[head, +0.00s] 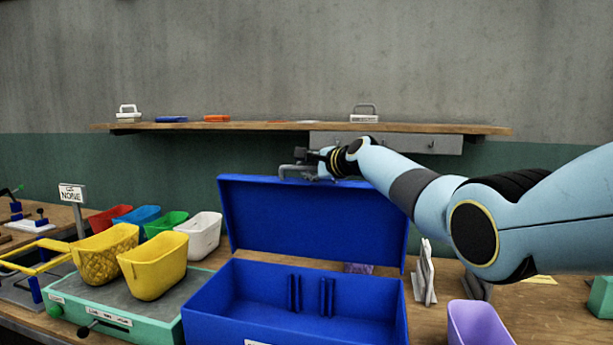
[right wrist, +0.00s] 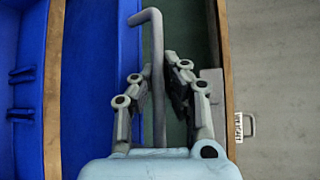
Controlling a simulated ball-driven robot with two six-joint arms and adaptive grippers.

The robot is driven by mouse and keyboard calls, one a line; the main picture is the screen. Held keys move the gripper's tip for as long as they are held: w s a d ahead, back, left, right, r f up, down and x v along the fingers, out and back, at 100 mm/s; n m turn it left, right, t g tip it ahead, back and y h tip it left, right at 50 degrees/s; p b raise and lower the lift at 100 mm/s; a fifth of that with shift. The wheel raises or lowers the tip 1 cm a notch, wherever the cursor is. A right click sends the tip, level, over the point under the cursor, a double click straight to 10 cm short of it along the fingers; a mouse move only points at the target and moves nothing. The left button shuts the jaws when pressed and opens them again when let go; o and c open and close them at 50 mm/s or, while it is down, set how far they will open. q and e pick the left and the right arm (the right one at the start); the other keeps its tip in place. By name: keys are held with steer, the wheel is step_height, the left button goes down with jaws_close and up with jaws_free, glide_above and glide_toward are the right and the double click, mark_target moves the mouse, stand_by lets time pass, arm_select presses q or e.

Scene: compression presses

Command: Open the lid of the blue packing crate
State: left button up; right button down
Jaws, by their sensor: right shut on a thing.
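The blue packing crate (head: 222,324) stands open on the bench, its interior visible with two small blue upright ribs on the back wall. Its blue lid (head: 310,222) stands nearly upright along the crate's back edge. The lid also shows in the right wrist view (right wrist: 92,85). My right gripper (head: 303,161) is at the lid's top edge. In the right wrist view it is shut on a grey bent bar handle (right wrist: 152,25), which runs between the fingers and bends toward the lid. My left gripper is not in view.
A yellow bin (head: 155,265) and several other coloured bins stand left of the crate, around a green-edged press (head: 125,320). A purple bin (head: 475,325) and a white card stand (head: 424,275) are on the right. A wooden shelf (head: 260,126) hangs behind the lid.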

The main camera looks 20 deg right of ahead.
steer(key=shift+w+d+r, duration=0.2)
steer(key=shift+w+d, duration=0.15)
steer(key=shift+w, duration=0.1)
steer(key=c, duration=1.4)
jaws_free()
steer(key=shift+s+f, duration=0.1)
steer(key=shift+s, duration=0.45)
steer(key=v, duration=1.1)
